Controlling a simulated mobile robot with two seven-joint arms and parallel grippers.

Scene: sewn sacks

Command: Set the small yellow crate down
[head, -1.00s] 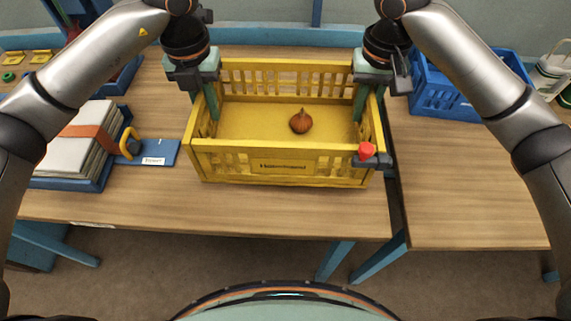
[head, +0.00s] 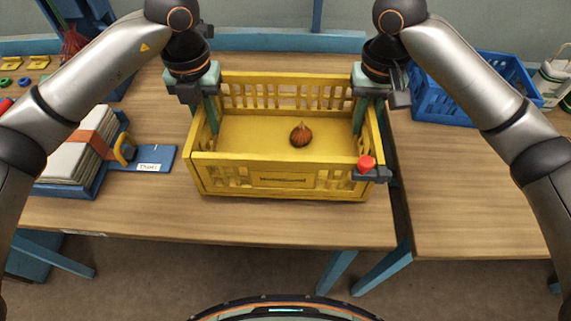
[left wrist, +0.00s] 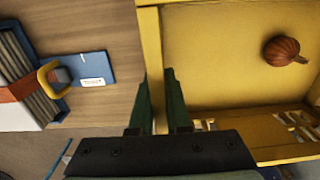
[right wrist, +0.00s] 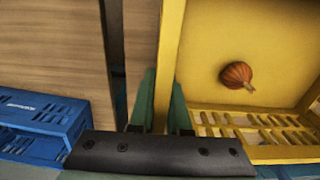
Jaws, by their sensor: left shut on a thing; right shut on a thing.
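The small yellow crate (head: 282,182) is upright over the wooden table, with slatted walls and a label on its near side. An onion-like orange-brown bulb (head: 301,135) lies on its floor. My left gripper (head: 212,115) is shut on the crate's left wall, and the left wrist view shows its green fingers (left wrist: 160,102) either side of that wall. My right gripper (head: 360,115) is shut on the right wall, also seen in the right wrist view (right wrist: 163,103). I cannot tell whether the crate's underside touches the table.
A blue crate (head: 440,95) stands at the back right. A red-topped dark fitting (head: 366,165) shows at the yellow crate's front right corner. A narrow gap separates the tables.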

